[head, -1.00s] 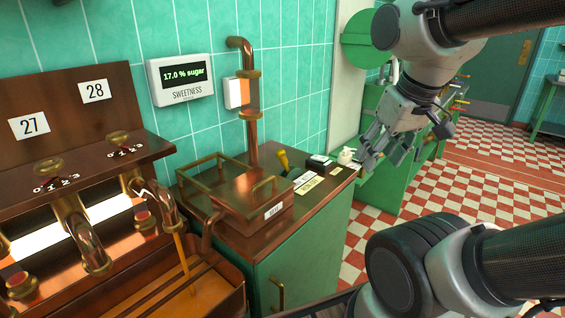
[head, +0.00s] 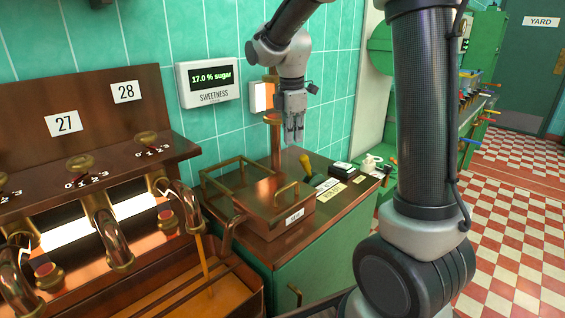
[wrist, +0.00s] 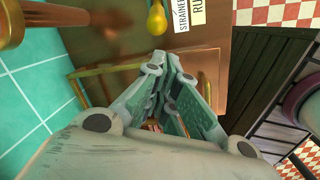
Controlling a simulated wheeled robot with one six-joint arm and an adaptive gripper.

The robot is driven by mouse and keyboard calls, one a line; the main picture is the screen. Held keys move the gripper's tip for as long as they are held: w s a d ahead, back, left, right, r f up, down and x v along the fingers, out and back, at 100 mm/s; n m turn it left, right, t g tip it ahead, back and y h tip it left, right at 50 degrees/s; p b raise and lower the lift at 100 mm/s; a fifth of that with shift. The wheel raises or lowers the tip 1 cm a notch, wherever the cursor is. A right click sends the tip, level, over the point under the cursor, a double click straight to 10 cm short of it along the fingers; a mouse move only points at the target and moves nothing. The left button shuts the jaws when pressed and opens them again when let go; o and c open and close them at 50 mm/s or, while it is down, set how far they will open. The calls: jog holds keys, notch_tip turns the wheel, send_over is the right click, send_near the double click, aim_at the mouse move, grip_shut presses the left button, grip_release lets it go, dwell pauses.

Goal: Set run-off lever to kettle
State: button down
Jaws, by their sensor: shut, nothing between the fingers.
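The run-off lever (head: 306,164) has a yellow handle and stands on the copper-topped counter, behind two label plates (head: 328,184). It leans slightly left in the head view. In the wrist view its yellow knob (wrist: 156,18) is at the top, beside labels partly reading "STRAINER" and "RU". My gripper (head: 294,138) is shut and empty, pointing down above the counter, a little left of and higher than the lever, not touching it. Its closed fingers (wrist: 167,65) also show in the wrist view, below the knob.
A vertical copper pipe (head: 276,145) rises close behind my gripper. A small dark box (head: 342,168) sits right of the lever. Syrup runs from a spout (head: 187,205).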

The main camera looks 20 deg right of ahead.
jog(key=n, duration=0.3)
jog(key=shift+w+r, duration=0.15)
jog(key=shift+w, duration=0.05)
notch_tip(320, 180, down, 10)
jog(key=w, duration=0.1)
jog(key=shift+d, duration=0.4)
jog(key=shift+d+r, duration=0.1)
dwell(0.4)
jog(key=w+d+r+g+y, duration=0.1)
jog(key=w+d+y, duration=0.1)
jog(key=d, duration=0.4)
jog(key=w+d+r+g+y, duration=0.1)
jog(key=w+d+r+y, duration=0.1)
jog(key=d+y, duration=0.3)
jog(key=shift+w+d+g, duration=0.3)
jog(key=shift+w+d, duration=0.15)
jog(key=shift+d, duration=0.15)
